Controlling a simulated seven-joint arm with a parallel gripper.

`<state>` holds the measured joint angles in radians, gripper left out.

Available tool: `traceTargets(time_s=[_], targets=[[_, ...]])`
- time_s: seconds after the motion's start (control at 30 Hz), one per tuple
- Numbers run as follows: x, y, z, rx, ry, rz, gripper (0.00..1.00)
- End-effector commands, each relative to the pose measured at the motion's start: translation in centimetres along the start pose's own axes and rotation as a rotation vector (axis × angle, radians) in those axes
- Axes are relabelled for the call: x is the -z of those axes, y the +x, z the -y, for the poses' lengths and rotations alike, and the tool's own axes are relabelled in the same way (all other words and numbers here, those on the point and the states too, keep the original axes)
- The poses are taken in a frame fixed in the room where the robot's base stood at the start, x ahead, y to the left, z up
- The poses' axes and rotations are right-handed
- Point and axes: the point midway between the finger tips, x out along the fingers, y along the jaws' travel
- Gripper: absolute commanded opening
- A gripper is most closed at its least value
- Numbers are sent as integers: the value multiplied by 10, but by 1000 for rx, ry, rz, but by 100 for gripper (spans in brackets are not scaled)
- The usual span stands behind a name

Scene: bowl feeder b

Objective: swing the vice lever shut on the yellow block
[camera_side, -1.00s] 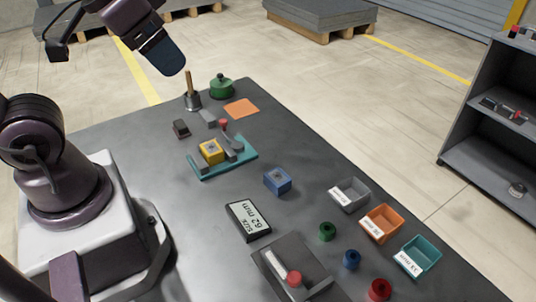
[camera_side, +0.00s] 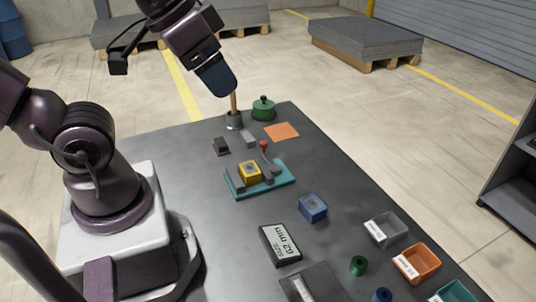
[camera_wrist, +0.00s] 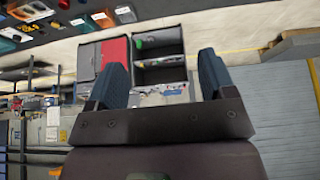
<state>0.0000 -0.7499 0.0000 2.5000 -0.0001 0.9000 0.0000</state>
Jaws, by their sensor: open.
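The yellow block (camera_side: 249,171) sits in the vice on a teal base (camera_side: 284,181) near the middle of the table. The vice lever has a red knob (camera_side: 263,144) and stands up behind and to the right of the block. My gripper (camera_side: 222,88) is high above the table's far end, well away from the vice, and looks small from the side. In the wrist view my gripper (camera_wrist: 160,80) shows two dark blue fingers spread apart with nothing between them. The vice cannot be made out in the wrist view.
A holder (camera_side: 234,121) with a wooden stick stands below my gripper, beside a green pot (camera_side: 263,108) and an orange square (camera_side: 282,131). A blue block (camera_side: 313,208), a size display (camera_side: 280,245) and bins (camera_side: 417,262) stand nearer the front right.

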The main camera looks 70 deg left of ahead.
Motion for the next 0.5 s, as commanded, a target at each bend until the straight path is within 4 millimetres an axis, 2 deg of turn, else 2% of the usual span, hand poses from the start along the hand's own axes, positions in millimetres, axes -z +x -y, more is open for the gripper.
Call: traceTargets(time_s=[0.37,0.5], targets=[[0,0,0,0,0,0,76],[-1,2,4,9,-16,13,51]])
